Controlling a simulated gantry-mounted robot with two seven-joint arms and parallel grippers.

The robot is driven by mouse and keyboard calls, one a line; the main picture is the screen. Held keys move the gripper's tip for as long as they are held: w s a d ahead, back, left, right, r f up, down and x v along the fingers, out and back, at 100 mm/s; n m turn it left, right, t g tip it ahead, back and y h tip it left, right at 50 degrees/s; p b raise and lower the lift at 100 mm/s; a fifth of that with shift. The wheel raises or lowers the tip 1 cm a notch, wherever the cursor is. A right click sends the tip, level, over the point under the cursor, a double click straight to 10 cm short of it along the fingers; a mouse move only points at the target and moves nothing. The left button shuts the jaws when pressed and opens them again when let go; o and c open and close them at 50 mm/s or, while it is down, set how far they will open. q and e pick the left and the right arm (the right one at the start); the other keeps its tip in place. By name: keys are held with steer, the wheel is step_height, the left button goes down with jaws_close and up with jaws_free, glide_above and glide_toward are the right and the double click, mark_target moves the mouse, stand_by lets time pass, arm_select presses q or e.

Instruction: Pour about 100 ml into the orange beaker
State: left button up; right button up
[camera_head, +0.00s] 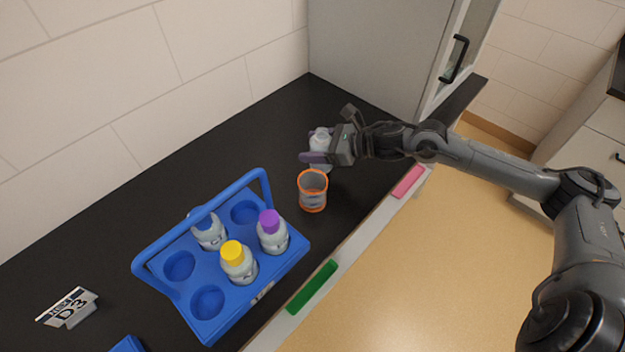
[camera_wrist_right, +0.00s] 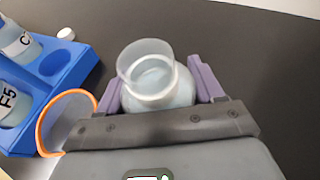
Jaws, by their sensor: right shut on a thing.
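My right gripper (camera_head: 326,150) is shut on an uncapped, translucent bottle (camera_head: 320,136). In the right wrist view the bottle (camera_wrist_right: 155,82) sits between the purple fingers, its open mouth showing pale liquid inside. It looks roughly upright, just behind the orange beaker in the head view. The orange beaker (camera_head: 313,192) is a clear cup with an orange rim and stands on the black counter. In the right wrist view the beaker (camera_wrist_right: 66,120) is left of the gripper and partly hidden by it. I cannot tell whether it holds liquid. My left gripper is not in view.
A blue rack (camera_head: 222,284) left of the beaker holds bottles with yellow (camera_head: 232,253) and purple (camera_head: 269,221) caps, plus one behind its handle. A white cap (camera_wrist_right: 66,33) lies beside the rack. A sign (camera_head: 68,308) stands at left; a cabinet (camera_head: 375,55) stands behind.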

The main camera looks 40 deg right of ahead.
mark_target(313, 146)
steer(key=shift+s+a+n, duration=0.15)
steer(key=shift+s+n, duration=0.05)
steer(key=shift+n, duration=0.1)
steer(key=shift+s+a+r+n+t+h+p, duration=0.1)
steer(key=shift+r+n+t+h+p, duration=0.1)
steer(key=shift+r, duration=0.35)
steer(key=shift+a+r+n+t+h+p, duration=0.1)
steer(key=shift+r+t+h, duration=0.1)
steer(key=shift+r, duration=0.3)
steer(key=shift+a+r+n, duration=0.1)
steer(key=shift+r+n, duration=0.3)
steer(key=shift+r, duration=0.3)
steer(key=shift+s+a+f+n+t+b, duration=0.2)
steer(key=shift+s+n+t+b, duration=0.05)
steer(key=shift+n+t+b, duration=0.1)
steer(key=shift+s+a+n+h, duration=0.15)
steer(key=shift+a+n+h, duration=0.1)
steer(key=shift+h, duration=0.15)
steer(key=shift+a+r+t, duration=0.1)
steer(key=shift+r+t, duration=0.15)
steer(key=shift+r, duration=0.1)
steer(key=shift+s+a+r+n+b, duration=0.1)
steer(key=shift+s+r+n+b, duration=0.05)
steer(key=shift+r+n+b, duration=0.3)
steer(key=shift+s+a+f+n+t+h+b, duration=0.1)
steer(key=shift+a+f+n+t+h+b, duration=0.1)
steer(key=shift+n+t+h+b, duration=0.15)
steer(key=shift+r, duration=0.15)
steer(key=shift+d, duration=0.15)
